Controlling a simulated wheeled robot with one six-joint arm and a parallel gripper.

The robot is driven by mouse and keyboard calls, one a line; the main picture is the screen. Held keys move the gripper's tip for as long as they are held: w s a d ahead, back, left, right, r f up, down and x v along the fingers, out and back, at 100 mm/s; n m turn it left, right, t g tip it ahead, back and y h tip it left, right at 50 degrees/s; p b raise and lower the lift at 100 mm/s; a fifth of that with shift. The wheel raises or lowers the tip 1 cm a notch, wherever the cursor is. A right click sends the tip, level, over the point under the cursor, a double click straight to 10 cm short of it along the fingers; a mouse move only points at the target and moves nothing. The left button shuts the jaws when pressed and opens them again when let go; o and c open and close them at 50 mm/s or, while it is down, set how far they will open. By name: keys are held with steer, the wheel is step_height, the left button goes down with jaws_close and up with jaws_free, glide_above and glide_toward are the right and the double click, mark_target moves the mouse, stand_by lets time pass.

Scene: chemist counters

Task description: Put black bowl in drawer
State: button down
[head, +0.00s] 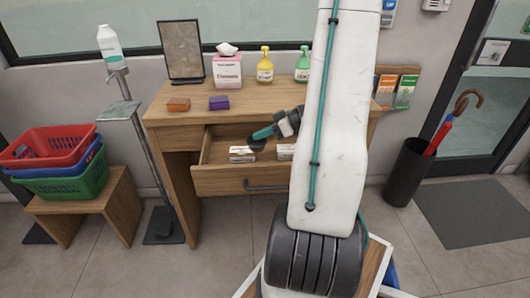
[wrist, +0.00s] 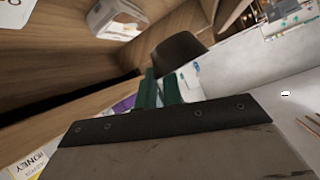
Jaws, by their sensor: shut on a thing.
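The black bowl (head: 256,144) is at the tip of my gripper (head: 262,134), over the open drawer (head: 240,181) of the wooden desk. In the wrist view the green fingers (wrist: 160,88) are shut on the dark bowl (wrist: 178,54), which looks tilted. In the head view the bowl is small and partly hidden by the gripper, so I cannot tell whether it touches the drawer's contents. The drawer is pulled out and holds small white packets (head: 242,154); its right part is hidden behind my arm.
On the desk top (head: 215,115) stand a dark picture frame (head: 181,50), a pink-and-white tissue box (head: 227,70), yellow (head: 265,66) and green bottles (head: 303,66), and orange and purple small boxes. Stacked baskets (head: 60,160) sit on a bench at left. An umbrella stand (head: 408,172) is at right.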

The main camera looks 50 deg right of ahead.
steer(key=shift+f, duration=3.3)
steer(key=shift+f, duration=0.15)
steer(key=shift+f, duration=0.45)
steer(key=c, duration=1.5)
jaws_free()
steer(key=shift+c, duration=0.2)
